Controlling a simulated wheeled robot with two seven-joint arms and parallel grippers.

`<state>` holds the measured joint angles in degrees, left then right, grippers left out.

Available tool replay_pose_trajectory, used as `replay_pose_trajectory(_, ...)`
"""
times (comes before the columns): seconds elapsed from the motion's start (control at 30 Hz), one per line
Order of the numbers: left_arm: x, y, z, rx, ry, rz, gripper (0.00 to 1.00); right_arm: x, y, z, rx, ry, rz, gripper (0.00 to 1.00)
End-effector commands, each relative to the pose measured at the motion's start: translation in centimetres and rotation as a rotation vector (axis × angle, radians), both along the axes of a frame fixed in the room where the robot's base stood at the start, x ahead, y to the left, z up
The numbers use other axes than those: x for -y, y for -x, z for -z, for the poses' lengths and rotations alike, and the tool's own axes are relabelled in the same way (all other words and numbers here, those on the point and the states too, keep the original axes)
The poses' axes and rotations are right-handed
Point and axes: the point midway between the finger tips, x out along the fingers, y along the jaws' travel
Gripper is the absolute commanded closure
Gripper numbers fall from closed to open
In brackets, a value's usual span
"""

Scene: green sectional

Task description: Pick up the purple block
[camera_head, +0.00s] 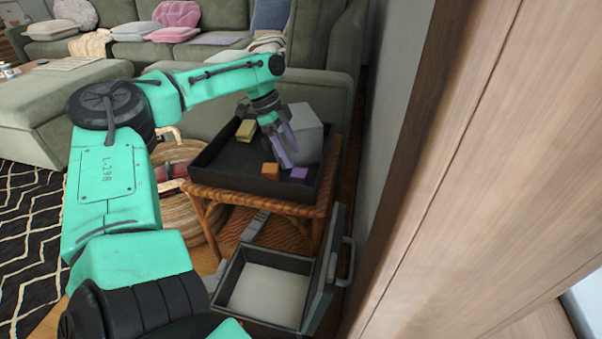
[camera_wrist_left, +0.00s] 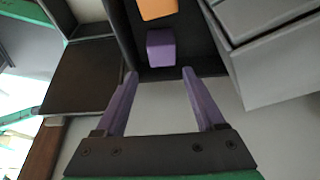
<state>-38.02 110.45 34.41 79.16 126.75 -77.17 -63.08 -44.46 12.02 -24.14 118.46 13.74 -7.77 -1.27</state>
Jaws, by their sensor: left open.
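The purple block (camera_head: 299,174) lies at the near right corner of a black tray (camera_head: 228,173) on a wicker table. An orange block (camera_head: 270,169) lies just left of it in the head view. My left gripper (camera_head: 287,158), with purple fingers, points down over the tray near both blocks. In the left wrist view the gripper (camera_wrist_left: 160,76) is open and empty. There the purple block (camera_wrist_left: 160,48) shows just beyond the fingertips, roughly centred between them, with the orange block (camera_wrist_left: 157,9) behind it. My right gripper is not in view.
A grey box (camera_head: 307,132) stands close beside the fingers and also shows in the wrist view (camera_wrist_left: 270,50). A yellowish block (camera_head: 246,130) lies farther back in the tray. An open dark box (camera_head: 265,285) stands below the table. A wooden panel (camera_head: 490,150) fills the right.

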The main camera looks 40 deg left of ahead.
Motion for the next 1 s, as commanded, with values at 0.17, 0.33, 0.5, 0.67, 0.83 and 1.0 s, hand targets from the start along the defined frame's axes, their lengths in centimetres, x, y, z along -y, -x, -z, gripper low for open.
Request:
replay_pose_trajectory(0.17,0.9,-0.5,3.0,-0.001,-0.001,-0.003,0.29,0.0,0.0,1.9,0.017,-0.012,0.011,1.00)
replay_pose_trajectory(0.33,1.3,-1.0,6.4,-0.003,-0.002,-0.004,0.29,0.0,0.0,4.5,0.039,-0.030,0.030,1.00)
replay_pose_trajectory(0.5,1.9,-1.5,7.8,0.001,-0.001,-0.005,0.29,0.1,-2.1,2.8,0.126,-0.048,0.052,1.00)
replay_pose_trajectory(0.67,2.0,-1.5,7.7,0.002,-0.001,-0.006,0.29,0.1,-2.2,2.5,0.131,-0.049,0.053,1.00)
replay_pose_trajectory(0.83,1.9,-1.5,7.6,0.002,-0.001,-0.006,0.79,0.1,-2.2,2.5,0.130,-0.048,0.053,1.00)
replay_pose_trajectory(1.0,1.9,-1.5,7.6,0.002,-0.001,-0.006,0.99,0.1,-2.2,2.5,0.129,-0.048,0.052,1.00)
